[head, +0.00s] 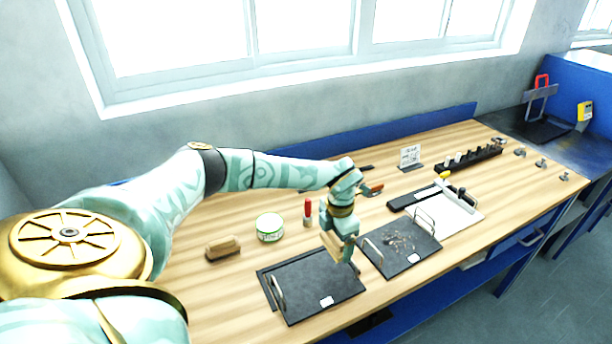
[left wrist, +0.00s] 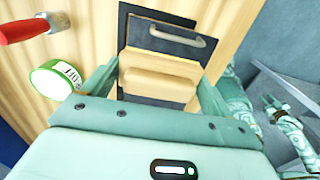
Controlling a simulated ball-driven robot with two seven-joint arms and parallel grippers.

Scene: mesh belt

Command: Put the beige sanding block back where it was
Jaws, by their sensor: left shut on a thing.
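My left gripper (head: 342,258) is shut on the beige sanding block (left wrist: 160,78). In the left wrist view the block sits between the two fingers, its broad side toward the camera. In the head view the block (head: 333,246) shows partly beside the fingers, above the right part of a dark tray with a handle (head: 300,306). That tray also shows behind the block in the left wrist view (left wrist: 135,38). The tray has a small white label and a bare surface. I cannot tell whether the block touches it.
A second dark tray (head: 385,266) holds small scraps. A white tray (head: 460,222) lies farther right. A brown brush (head: 222,249), a green-and-white tin (head: 269,229) and a red-handled tool (head: 307,211) stand left and behind. Bare wood lies around the brush.

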